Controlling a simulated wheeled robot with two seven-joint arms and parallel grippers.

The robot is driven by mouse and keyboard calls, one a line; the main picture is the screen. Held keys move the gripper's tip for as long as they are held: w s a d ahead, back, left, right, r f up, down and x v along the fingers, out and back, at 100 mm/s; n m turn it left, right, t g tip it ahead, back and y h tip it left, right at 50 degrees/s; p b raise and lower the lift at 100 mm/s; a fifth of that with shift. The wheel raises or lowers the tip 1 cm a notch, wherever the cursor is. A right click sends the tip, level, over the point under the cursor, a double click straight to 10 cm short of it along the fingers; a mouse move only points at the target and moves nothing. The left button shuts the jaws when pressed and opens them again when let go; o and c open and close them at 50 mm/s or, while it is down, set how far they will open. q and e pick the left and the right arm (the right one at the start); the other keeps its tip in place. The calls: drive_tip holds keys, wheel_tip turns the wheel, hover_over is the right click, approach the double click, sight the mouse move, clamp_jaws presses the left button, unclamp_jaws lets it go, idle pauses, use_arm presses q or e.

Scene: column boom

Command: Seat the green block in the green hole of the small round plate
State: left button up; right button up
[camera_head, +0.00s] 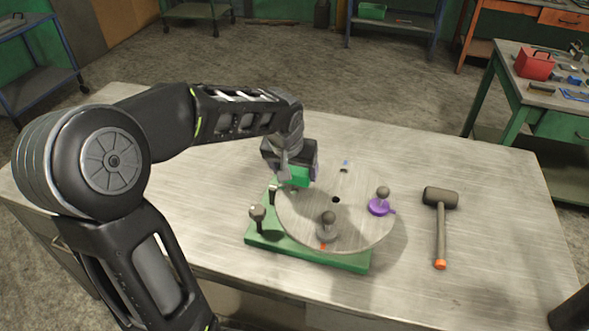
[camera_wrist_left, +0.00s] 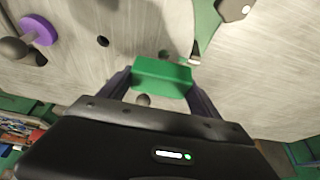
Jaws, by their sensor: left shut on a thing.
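My left gripper (camera_head: 294,177) is shut on the green block (camera_head: 298,176), above the left rear part of the small round plate (camera_head: 300,217). In the left wrist view the green block (camera_wrist_left: 162,78) sits between the two fingers (camera_wrist_left: 160,92). A small dark opening with a greenish edge (camera_wrist_left: 165,54) shows just past the block; I cannot tell whether it is the green hole. The block's underside is hidden, so its height above the plate is unclear.
The plate stands on a green base (camera_head: 310,254) with dark knobs at its left. A purple piece (camera_head: 379,207) and a grey knobbed piece (camera_head: 328,228) stand on the plate. A mallet (camera_head: 440,220) lies right on the grey table (camera_head: 490,220). A blue-marked hole (camera_head: 344,169) is at the plate's rear.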

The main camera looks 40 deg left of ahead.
sight(294, 181)
use_arm(q)
drive_tip(key=shift+f+b, duration=1.85)
drive_tip(key=shift+f, duration=0.1)
drive_tip(key=shift+r, duration=0.1)
drive_tip(key=o, duration=1.1)
drive_tip(key=shift+r+p, duration=2.5)
drive_tip(key=shift+r, duration=1.25)
drive_tip(key=shift+o, duration=0.3)
drive_tip(key=shift+f, duration=0.1)
